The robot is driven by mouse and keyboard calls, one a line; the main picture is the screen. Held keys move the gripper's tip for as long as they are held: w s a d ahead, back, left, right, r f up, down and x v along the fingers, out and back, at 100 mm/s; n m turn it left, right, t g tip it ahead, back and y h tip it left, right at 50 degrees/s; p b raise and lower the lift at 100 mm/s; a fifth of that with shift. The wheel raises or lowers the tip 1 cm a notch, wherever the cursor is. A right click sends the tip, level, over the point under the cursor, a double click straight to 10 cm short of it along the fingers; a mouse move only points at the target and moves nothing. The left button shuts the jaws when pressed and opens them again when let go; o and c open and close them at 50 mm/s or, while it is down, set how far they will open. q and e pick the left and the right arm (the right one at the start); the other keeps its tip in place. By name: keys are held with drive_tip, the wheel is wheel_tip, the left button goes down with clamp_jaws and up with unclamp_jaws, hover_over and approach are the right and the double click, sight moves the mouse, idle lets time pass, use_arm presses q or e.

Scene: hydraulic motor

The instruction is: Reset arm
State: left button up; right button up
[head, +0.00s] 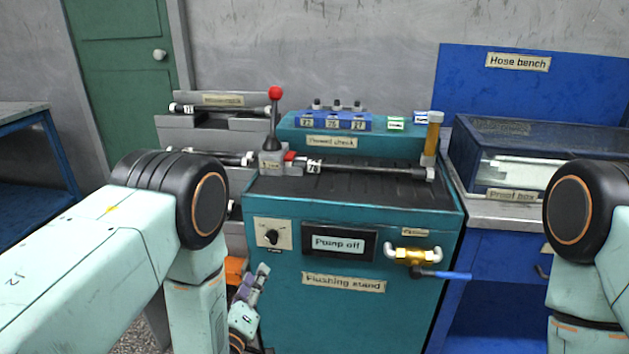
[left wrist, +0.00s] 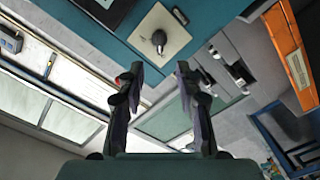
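My left arm comes in from the left in the head view. Its gripper (head: 254,285) hangs low at the front left of the teal flushing stand (head: 330,312). In the left wrist view the two fingers of this gripper (left wrist: 157,78) stand apart with nothing between them. Beyond them the wrist view shows the knob plate (left wrist: 160,36) on the stand's front. My right arm shows at the right edge of the head view, bent down; its gripper is out of view.
The stand carries a red-knobbed lever (head: 274,120), a "Pump off" display (head: 339,243) and a brass valve with a blue handle (head: 415,256). A glass-lidded proof box (head: 515,165) stands on the right. A blue bench (head: 30,170) stands at the far left.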

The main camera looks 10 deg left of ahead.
use_arm(q)
drive_tip(key=s+a+f+m+g, duration=0.2)
drive_tip(key=s+f+m+g, duration=0.4)
drive_tip(key=s+f+g, duration=0.65)
drive_tip(key=s+a+m+g+p, duration=0.1)
drive_tip(key=s+g, duration=0.4)
drive_tip(key=s, duration=1.8)
drive_tip(key=shift+s+a+m+y+p, duration=0.2)
drive_tip(key=shift+s+m+y+p, duration=0.1)
drive_tip(key=shift+m+p, duration=0.2)
drive_tip(key=shift+o, duration=0.3)
drive_tip(key=shift+f+g, duration=0.1)
drive_tip(key=shift+g, duration=0.15)
